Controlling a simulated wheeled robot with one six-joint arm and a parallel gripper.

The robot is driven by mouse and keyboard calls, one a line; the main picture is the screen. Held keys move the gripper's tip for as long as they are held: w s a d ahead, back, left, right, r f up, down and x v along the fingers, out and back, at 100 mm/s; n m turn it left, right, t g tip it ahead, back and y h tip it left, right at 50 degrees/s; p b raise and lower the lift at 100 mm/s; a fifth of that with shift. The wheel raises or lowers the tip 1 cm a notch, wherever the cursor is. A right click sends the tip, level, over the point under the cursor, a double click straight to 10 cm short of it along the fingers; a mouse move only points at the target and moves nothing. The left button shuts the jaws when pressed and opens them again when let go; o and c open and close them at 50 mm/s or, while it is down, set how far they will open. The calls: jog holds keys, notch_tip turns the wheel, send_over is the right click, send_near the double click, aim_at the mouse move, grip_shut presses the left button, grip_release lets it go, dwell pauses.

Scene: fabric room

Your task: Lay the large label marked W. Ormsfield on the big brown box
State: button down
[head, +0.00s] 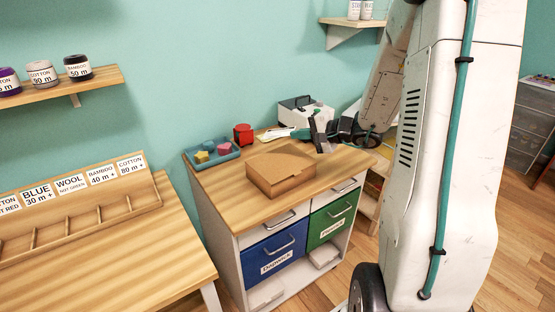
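The big brown box (281,170) stands closed on the wooden top of the cabinet, near its middle. Its lid looks bare. My gripper (320,137) is black and hangs low behind the box, to its right, near the back of the cabinet top. Its fingers are small and overlap dark parts behind them, so I cannot tell whether they are open or hold anything. A flat white piece (274,134) lies behind the box, to the left of my gripper. I can read no writing on it and cannot tell whether it is the W. Ormsfield label.
A white container (304,110) stands at the back by the wall. A red canister (243,134) and a blue-grey tray (211,153) with coloured pieces sit at the back left. The cabinet top (226,185) is clear left of the box. A wooden table (110,262) stands at left.

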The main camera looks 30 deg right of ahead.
jog(key=shift+f, duration=4.35)
jog(key=c, duration=1.9)
grip_release()
jog(key=shift+s+d, duration=0.1)
jog(key=shift+s, duration=0.05)
jog(key=v, duration=0.7)
jog(key=shift+s+d+r, duration=0.15)
jog(key=shift+s+d, duration=0.05)
jog(key=shift+s, duration=0.1)
jog(key=r, duration=0.2)
jog(key=s+r, duration=0.1)
jog(key=r, duration=0.1)
jog(key=s+d+r, duration=0.1)
jog(key=r, duration=0.2)
jog(key=shift+s+d, duration=0.1)
jog(key=shift+s, duration=0.15)
